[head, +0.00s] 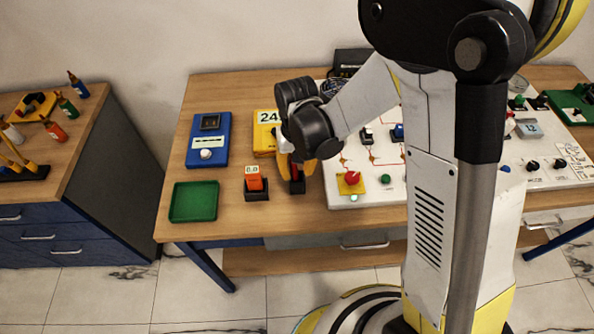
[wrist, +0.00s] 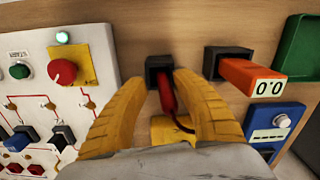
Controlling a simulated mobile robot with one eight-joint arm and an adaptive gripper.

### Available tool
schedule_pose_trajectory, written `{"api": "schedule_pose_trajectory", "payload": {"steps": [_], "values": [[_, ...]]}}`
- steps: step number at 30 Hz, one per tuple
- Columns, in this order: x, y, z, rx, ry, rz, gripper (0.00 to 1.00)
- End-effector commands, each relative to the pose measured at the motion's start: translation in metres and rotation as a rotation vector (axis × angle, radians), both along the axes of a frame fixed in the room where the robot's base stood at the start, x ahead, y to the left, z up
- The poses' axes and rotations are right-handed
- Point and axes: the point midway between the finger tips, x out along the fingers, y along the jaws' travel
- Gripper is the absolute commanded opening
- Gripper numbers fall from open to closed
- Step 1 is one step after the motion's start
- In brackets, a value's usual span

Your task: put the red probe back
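The red probe (wrist: 166,92) stands between my fingers in the wrist view, its far end at the black holder (wrist: 158,64). How deep it sits in the holder is hard to tell. A red lead runs from it toward the yellow meter (wrist: 170,130). My gripper (wrist: 164,80) has its two yellow fingers either side of the probe, with gaps visible beside it, so it looks open. In the head view my gripper (head: 296,168) points down over the black holder (head: 298,188), with a bit of red showing between the fingers. The yellow meter (head: 264,132) is just behind.
An orange block reading 0.0 (head: 254,180) stands in a black holder close on the left. A green tray (head: 194,202) and blue meter (head: 208,140) lie further left. The white panel with a red knob (head: 351,179) is close on the right.

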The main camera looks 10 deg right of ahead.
Motion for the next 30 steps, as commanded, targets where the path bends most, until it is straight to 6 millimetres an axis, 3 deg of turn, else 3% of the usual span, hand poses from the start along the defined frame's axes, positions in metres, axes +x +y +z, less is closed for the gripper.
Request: {"api": "schedule_pose_trajectory", "payload": {"steps": [12,16,23,26,30], "values": [[0.002,0.0,0.092,0.0,0.0,0.0,0.33],[0.002,0.0,0.107,0.0,0.0,0.0,0.33],[0.002,-0.001,0.115,0.002,-0.005,-0.002,0.33],[-0.002,-0.011,0.129,0.01,-0.037,-0.011,0.33],[-0.017,-0.038,0.168,0.035,-0.142,-0.033,0.33]]}}
